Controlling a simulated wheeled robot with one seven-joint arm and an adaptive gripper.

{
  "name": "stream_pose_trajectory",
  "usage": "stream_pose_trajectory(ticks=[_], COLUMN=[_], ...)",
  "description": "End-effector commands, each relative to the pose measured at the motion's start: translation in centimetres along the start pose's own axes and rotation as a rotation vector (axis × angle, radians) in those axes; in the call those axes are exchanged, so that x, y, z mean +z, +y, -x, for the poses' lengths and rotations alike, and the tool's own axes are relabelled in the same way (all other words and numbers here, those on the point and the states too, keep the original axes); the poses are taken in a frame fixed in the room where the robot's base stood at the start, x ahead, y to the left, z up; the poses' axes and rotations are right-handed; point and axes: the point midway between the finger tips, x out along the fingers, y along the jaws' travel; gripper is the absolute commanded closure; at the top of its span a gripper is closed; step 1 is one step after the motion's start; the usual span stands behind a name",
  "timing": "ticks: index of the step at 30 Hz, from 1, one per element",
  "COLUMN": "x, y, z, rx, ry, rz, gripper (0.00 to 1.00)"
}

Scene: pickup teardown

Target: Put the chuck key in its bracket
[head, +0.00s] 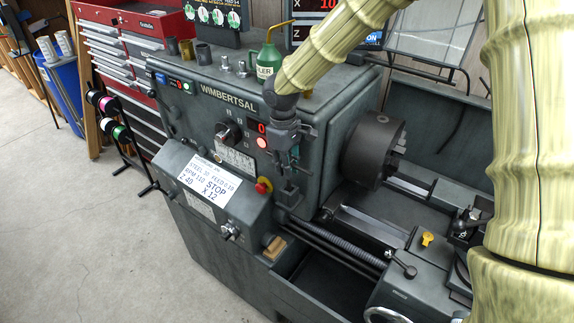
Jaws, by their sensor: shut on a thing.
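My gripper (288,160) is in front of the lathe's grey headstock, to the right of the red lit buttons and left of the chuck. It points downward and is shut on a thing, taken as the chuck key. The key is small and dark against the gripper and the headstock, and I cannot make out its outline. The bracket is not clear either; my gripper and wrist cover that part of the headstock. I cannot tell whether the key touches a bracket.
The lathe chuck (372,150) is close on the right. A green oiler (268,60) stands on the headstock top behind my wrist. A red stop button (263,186) and a white job card (208,180) are below left. The carriage (425,255) is lower right.

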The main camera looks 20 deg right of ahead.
Motion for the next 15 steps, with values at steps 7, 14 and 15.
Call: stream_pose_trajectory(ticks=[7, 14, 15], x=[-0.01, 0.00, 0.00], y=[0.01, 0.01, 0.01], z=[0.03, 0.02, 0.02], rx=[0.000, 0.000, 0.000], ry=[0.000, 0.000, 0.000], rz=[0.000, 0.000, 0.000], gripper=[0.66, 0.57, 0.57])
